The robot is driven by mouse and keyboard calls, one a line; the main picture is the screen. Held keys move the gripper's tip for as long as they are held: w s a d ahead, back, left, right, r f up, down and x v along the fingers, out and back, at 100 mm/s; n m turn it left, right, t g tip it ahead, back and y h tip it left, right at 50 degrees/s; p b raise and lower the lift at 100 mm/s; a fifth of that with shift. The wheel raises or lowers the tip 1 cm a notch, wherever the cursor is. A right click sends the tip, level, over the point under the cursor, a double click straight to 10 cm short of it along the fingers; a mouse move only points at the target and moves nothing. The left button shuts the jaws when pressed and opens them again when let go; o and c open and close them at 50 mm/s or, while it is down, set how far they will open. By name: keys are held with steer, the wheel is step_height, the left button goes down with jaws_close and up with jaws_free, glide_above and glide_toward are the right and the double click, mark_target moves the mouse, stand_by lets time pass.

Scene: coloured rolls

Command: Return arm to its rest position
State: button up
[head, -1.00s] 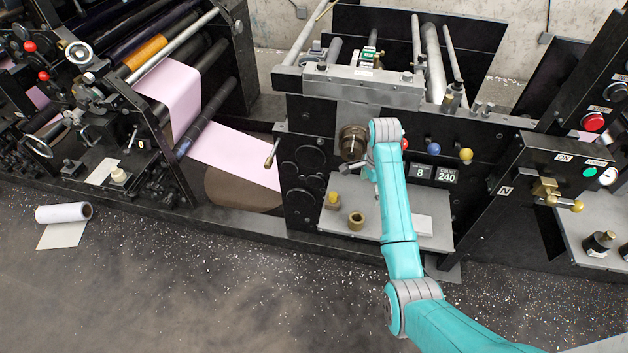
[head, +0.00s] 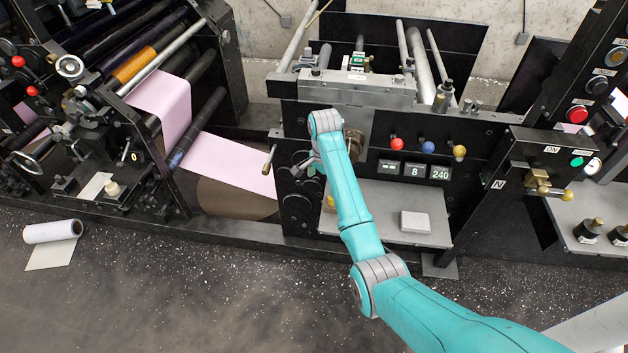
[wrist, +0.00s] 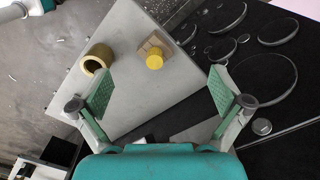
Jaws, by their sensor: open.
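My gripper (wrist: 160,92) is open in the wrist view, with its two green-padded fingers wide apart and nothing between them. My arm hides the ring in the head view.
A white block (head: 415,222) lies on the shelf right of my arm. Coloured knobs (head: 428,147) and number displays (head: 414,171) are on the panel behind. A white roll (head: 52,232) lies on the floor at left.

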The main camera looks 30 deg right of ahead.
steer(key=shift+a, duration=0.2)
steer(key=s+a+f, duration=0.1)
steer(key=f, duration=0.2)
steer(key=s+a+f+n+t, duration=0.1)
steer(key=s+f, duration=0.1)
steer(key=f, duration=0.1)
steer(key=s+a+f+n, duration=0.1)
steer(key=s+a+f, duration=0.1)
steer(key=f, duration=0.2)
steer(key=shift+f+t, duration=0.1)
steer(key=shift+t, duration=0.3)
steer(key=s+a+f+n+t+h, duration=0.1)
steer(key=s+a+f+n+t, duration=0.1)
steer(key=s+a+f, duration=0.3)
steer(key=s+a+f+n+t, duration=0.1)
steer(key=s+f+n, duration=0.15)
steer(key=s, duration=0.45)
steer(key=s+a+r+n+t, duration=0.1)
steer(key=s+a+n+t, duration=0.3)
steer(key=s, duration=1)
steer(key=s+a+r+n+t, duration=0.2)
steer(key=s+r+n+t, duration=0.1)
steer(key=s+r, duration=0.7)
steer(key=s+a+r+n+t+y, duration=0.1)
steer(key=s+a+r+n+t, duration=0.1)
steer(key=s+r, duration=0.8)
step_height(320, 180, up, 6)
steer(key=shift+a+r+n+t, duration=0.25)
steer(key=shift+n+t, duration=0.3)
steer(key=shift+t, duration=0.05)
